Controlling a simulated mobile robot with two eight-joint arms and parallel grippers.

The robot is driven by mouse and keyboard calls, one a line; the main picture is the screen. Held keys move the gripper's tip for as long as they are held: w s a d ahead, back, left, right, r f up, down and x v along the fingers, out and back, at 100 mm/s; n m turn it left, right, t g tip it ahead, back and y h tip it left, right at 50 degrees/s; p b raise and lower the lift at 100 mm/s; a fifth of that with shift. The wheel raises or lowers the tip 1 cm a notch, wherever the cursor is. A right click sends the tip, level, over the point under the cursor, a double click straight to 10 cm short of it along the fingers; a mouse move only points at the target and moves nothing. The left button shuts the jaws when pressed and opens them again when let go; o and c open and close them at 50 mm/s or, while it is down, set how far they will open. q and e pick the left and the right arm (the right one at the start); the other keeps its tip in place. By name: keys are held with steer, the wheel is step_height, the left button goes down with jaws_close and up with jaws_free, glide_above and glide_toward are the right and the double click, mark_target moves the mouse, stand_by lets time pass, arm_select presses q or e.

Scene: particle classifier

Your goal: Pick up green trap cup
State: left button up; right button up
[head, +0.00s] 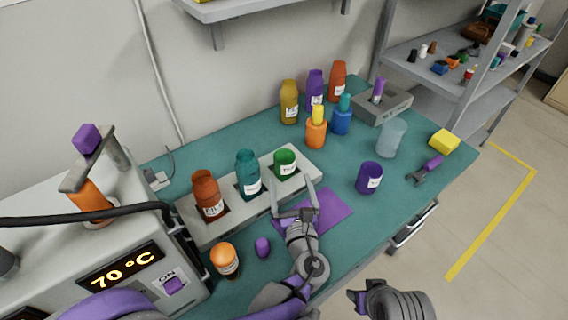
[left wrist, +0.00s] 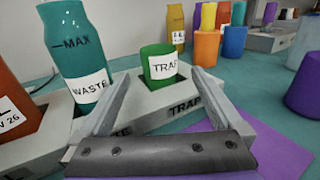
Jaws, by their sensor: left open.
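The green cup labelled TRAP (head: 285,163) stands upright in the right-hand slot of a grey rack (head: 228,225) on the teal bench. It shows large in the left wrist view (left wrist: 158,62), its lower part sunk in the rack. My left gripper (head: 290,181) is open and empty on the near side of the rack. In the left wrist view its two fingers (left wrist: 163,78) point toward the cup, one to each side of it in the picture. I cannot tell that either finger touches it.
A teal WASTE bottle (head: 248,174) and a brown bottle (head: 207,195) stand in the same rack, left of the cup. A purple mat (head: 325,212) lies at the rack's near right.

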mark_target(286, 170)
arm_select(q)
steer(key=shift+w+a+f, duration=0.1)
steer(key=shift+w+a, duration=0.1)
steer(key=shift+w, duration=0.85)
steer(key=shift+w+a+r, duration=0.1)
steer(key=shift+w+a, duration=0.1)
steer(key=shift+w, duration=0.8)
steer(key=shift+w+a+f, duration=0.1)
steer(key=shift+w+a, duration=0.1)
steer(key=shift+w, duration=0.85)
steer(key=shift+s, duration=0.1)
steer(key=c, duration=1.3)
